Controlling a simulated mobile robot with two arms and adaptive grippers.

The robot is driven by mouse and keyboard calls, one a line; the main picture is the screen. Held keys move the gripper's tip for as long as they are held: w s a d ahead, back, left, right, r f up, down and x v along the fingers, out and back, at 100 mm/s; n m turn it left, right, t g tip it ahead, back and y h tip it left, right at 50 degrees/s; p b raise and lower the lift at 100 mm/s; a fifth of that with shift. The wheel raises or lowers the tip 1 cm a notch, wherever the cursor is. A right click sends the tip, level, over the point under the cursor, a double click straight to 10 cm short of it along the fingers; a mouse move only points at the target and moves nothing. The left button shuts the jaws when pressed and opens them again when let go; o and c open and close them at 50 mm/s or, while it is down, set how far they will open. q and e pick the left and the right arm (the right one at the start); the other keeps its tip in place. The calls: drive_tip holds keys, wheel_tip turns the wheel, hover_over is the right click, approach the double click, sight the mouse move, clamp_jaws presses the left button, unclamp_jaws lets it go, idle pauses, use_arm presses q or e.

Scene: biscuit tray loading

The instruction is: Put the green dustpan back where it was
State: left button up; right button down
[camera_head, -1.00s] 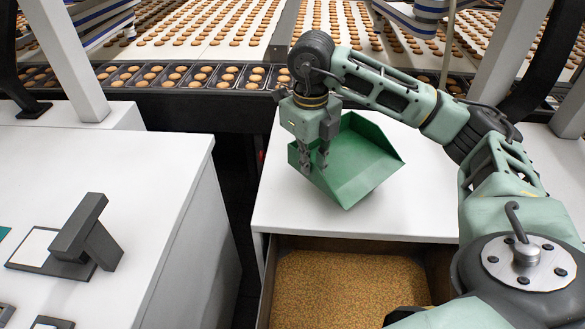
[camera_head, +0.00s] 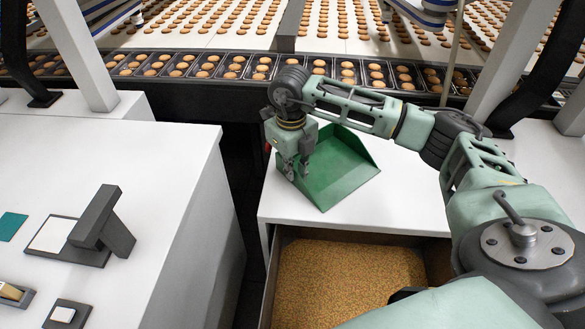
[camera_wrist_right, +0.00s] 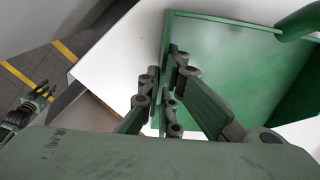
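My right gripper (camera_head: 297,168) is shut on the dustpan's left wall, which shows between the fingers in the right wrist view (camera_wrist_right: 168,95). There the dustpan (camera_wrist_right: 225,60) fills the right side, with its handle at the top right. I cannot tell whether its base touches the counter. My left gripper is not in the head view; what looks like it (camera_wrist_right: 38,92) is small at the left of the right wrist view, its fingers unclear.
An open drawer (camera_head: 345,238) of orange-brown granules is below the counter (camera_head: 420,205). A left counter (camera_head: 160,165) holds a dark stand (camera_head: 100,225) and a teal square (camera_head: 11,226). Biscuit trays (camera_head: 235,67) line the conveyor behind. A dark gap separates the counters.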

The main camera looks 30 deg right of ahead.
drive_tip(key=shift+f, duration=0.2)
drive_tip(key=c, duration=2)
unclamp_jaws()
drive_tip(key=shift+r, duration=0.1)
drive_tip(key=shift+r, duration=0.1)
drive_tip(key=shift+r, duration=0.25)
drive_tip(key=shift+a+r+b, duration=0.15)
drive_tip(key=shift+r+b, duration=1.45)
drive_tip(key=shift+r, duration=4.2)
